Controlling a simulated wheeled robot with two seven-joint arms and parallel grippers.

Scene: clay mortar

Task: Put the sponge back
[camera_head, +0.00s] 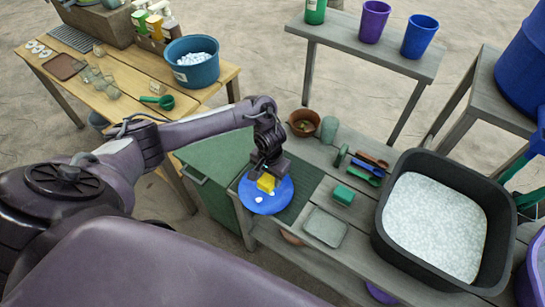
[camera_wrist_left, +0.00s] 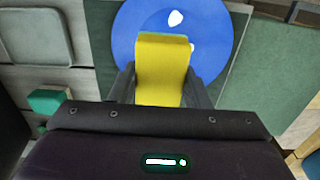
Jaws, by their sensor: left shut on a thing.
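The sponge is a yellow block with a green layer; it shows in the head view (camera_head: 266,183) and the wrist view (camera_wrist_left: 161,70). My left gripper (camera_head: 266,176) is shut on it, one finger on each side. The sponge is over the blue plate (camera_head: 257,204), which also shows in the wrist view (camera_wrist_left: 128,38) and carries white spots. I cannot tell whether the sponge touches the plate. My right gripper is not in view.
A green block (camera_head: 343,194) and a grey dish (camera_head: 325,227) stand to the right of the plate. Beyond are a big dark tub (camera_head: 386,245) of white foam, scoops (camera_head: 363,176) and a brown pot (camera_head: 303,123). A dark green ribbed mat (camera_head: 302,189) lies by the plate.

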